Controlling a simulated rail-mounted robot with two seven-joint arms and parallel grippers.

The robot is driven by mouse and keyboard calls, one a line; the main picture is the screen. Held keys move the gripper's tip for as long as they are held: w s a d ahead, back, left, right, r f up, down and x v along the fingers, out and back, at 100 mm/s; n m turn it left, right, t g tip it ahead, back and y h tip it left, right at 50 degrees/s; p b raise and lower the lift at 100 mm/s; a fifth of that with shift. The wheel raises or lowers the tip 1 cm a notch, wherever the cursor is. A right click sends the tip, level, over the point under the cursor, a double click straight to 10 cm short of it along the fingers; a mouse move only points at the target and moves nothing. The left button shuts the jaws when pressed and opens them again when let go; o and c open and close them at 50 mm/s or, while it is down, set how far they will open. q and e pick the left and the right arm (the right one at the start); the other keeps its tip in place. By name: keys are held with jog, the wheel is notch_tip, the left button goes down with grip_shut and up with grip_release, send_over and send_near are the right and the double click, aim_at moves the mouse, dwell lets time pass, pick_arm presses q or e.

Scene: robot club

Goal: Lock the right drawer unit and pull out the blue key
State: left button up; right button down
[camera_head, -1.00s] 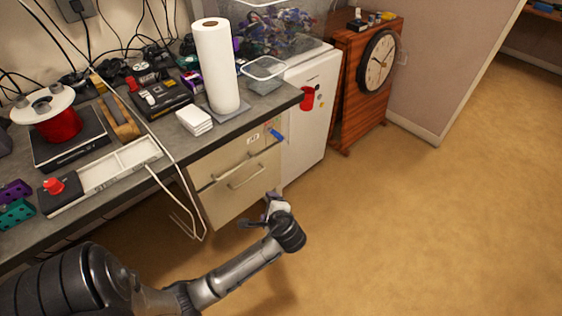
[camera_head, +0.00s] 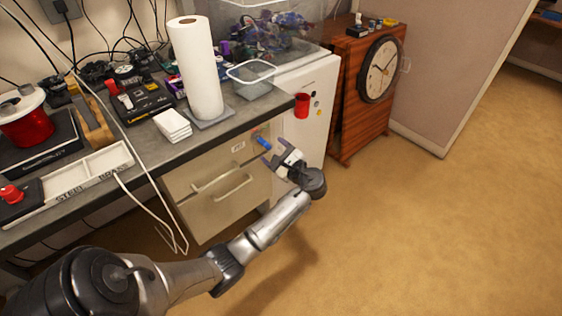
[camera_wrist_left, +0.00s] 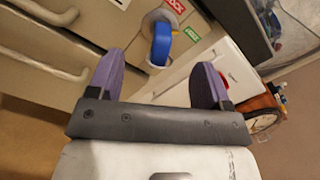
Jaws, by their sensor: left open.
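The beige right drawer unit (camera_head: 205,212) stands under the workbench, its drawers closed. The blue key (camera_head: 263,142) sits in the lock at its upper right; in the left wrist view the blue key (camera_wrist_left: 161,44) stands out from a round lock between a red label (camera_wrist_left: 176,6) and a green label (camera_wrist_left: 192,34). My left gripper (camera_head: 273,152) is open and empty, in front of the key and a little below it. In the left wrist view the purple fingers of my left gripper (camera_wrist_left: 160,72) are spread apart, with the key beyond and between them. My right gripper is not in view.
The workbench (camera_head: 215,128) above carries a paper towel roll (camera_head: 197,70), a clear container (camera_head: 251,80) and electronics. A white fridge (camera_head: 312,122) with a red cup (camera_head: 303,105) stands right of the drawers. White cables hang at the left. The floor at right is clear.

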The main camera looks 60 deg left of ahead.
aim_at(269, 147)
pick_arm(q)
jog(key=a, duration=0.1)
jog(key=a+p, duration=0.1)
jog(key=a, duration=0.1)
jog(key=shift+s+r, duration=0.1)
jog(key=shift+s, duration=0.15)
jog(key=shift+s+a+p, duration=0.15)
jog(key=shift+a+p, duration=0.25)
jog(key=shift+a, duration=0.75)
